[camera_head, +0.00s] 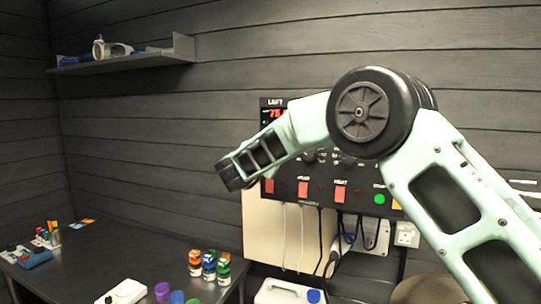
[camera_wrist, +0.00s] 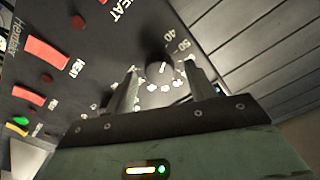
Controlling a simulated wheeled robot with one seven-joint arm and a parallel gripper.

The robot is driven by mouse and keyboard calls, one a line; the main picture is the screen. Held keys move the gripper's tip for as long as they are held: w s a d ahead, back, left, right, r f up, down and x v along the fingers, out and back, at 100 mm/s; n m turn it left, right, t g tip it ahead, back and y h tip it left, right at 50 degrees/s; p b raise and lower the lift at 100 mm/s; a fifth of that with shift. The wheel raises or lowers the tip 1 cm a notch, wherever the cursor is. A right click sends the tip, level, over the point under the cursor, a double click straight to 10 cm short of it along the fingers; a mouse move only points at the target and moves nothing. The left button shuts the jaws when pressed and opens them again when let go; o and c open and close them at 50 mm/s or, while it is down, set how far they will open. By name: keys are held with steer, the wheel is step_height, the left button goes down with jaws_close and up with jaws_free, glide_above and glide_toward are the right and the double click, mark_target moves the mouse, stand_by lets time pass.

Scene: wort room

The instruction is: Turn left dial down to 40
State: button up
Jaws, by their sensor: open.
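The black control panel (camera_head: 330,190) hangs on the wall in the head view, with a red-lit display (camera_head: 275,114) under the word LEFT. The display starts with 75; the rest is hidden by my arm. In the wrist view a round black dial (camera_wrist: 156,69) with a white pointer line shows among marks that include 40 and 50. I cannot tell for certain whether it is the left dial. My gripper (camera_wrist: 161,77) is open, its two fingers on either side of the dial in the picture. No contact can be made out. The head view does not show the fingertips clearly.
Red switches (camera_head: 303,189) and a green button (camera_head: 379,199) line the panel's lower part. Cables hang below it. A dark table (camera_head: 140,262) with coloured jars (camera_head: 209,265) stands at lower left. A shelf (camera_head: 130,62) is on the wall at upper left.

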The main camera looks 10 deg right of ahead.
steer(key=b+v, duration=0.8)
steer(key=v, duration=0.9)
steer(key=shift+a, duration=0.1)
steer(key=s+a+f+n+t+y+b, duration=0.1)
steer(key=s+a+f+n+y+b, duration=0.15)
steer(key=a+n+y, duration=0.3)
steer(key=s+a+f+n+t+y+b, duration=0.1)
steer(key=a+f+n+y, duration=0.3)
steer(key=y, duration=0.3)
steer(key=s+a+f+n+g+y+b, duration=0.1)
steer(key=s+a+f+n+g+y, duration=0.15)
steer(key=s+f, duration=0.35)
steer(key=s+a+f+n+g+y+b, duration=0.1)
steer(key=s+f+n+g+y, duration=0.25)
steer(key=s+f, duration=0.25)
steer(key=s+d+f+n+g+h+b, duration=0.1)
steer(key=s+d+f+n+g+h, duration=0.1)
steer(key=s+d+f+g, duration=0.3)
steer(key=s+d+f+n+g+h+b, duration=0.2)
steer(key=s+d+f+g+h, duration=0.3)
steer(key=s+d+f, duration=0.7)
steer(key=s+n, duration=0.1)
steer(key=s, duration=0.6)
steer(key=shift+d+f+g, duration=0.2)
steer(key=shift+g, duration=0.1)
